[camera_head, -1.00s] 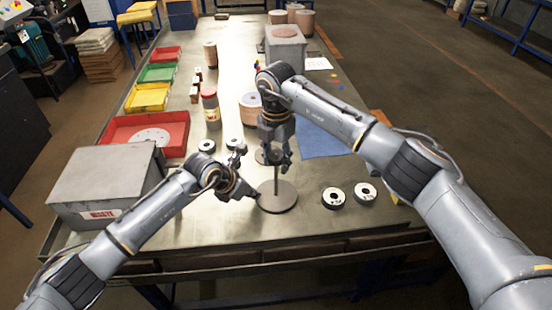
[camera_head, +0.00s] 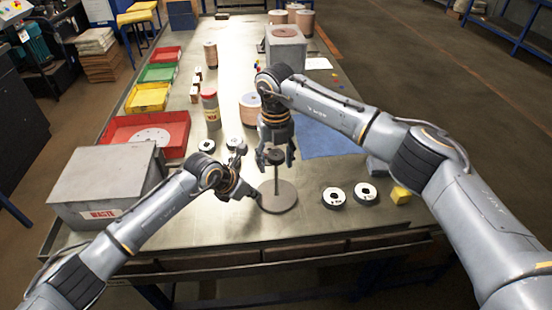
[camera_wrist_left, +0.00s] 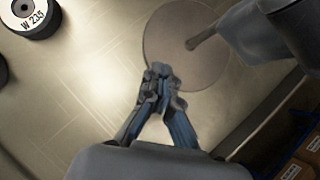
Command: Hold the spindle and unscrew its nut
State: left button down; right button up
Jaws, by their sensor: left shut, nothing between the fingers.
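The spindle (camera_head: 277,178) stands upright on a round grey base plate (camera_head: 286,203) near the table's front. A dark round nut (camera_head: 276,155) is near its top. My right gripper (camera_head: 276,161) points down from above, its spread fingers on either side of the nut, with gaps visible. My left gripper (camera_head: 253,194) is shut and empty, low beside the spindle's left. In the left wrist view its closed fingertips (camera_wrist_left: 160,75) overlap the near edge of the base plate (camera_wrist_left: 180,30), apart from the spindle rod (camera_wrist_left: 203,36). The nut cannot be made out in that view.
Two labelled discs (camera_head: 334,198) lie right of the base plate, with a yellow block (camera_head: 400,195) beyond. A grey waste box (camera_head: 105,175) stands left. Other discs (camera_head: 206,147), a red-capped jar (camera_head: 211,105) and a red tray (camera_head: 172,145) are behind my left arm.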

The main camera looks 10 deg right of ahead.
jog(key=shift+w, duration=0.1)
jog(key=shift+d+r+m, duration=0.1)
jog(key=shift+m, duration=1.1)
jog(key=m, duration=0.4)
jog(key=shift+m, duration=0.4)
jog(key=m, duration=0.6)
jog(key=shift+w, duration=0.1)
jog(key=m, duration=0.8)
jog(key=shift+m, duration=0.3)
jog(key=shift+c, duration=0.4)
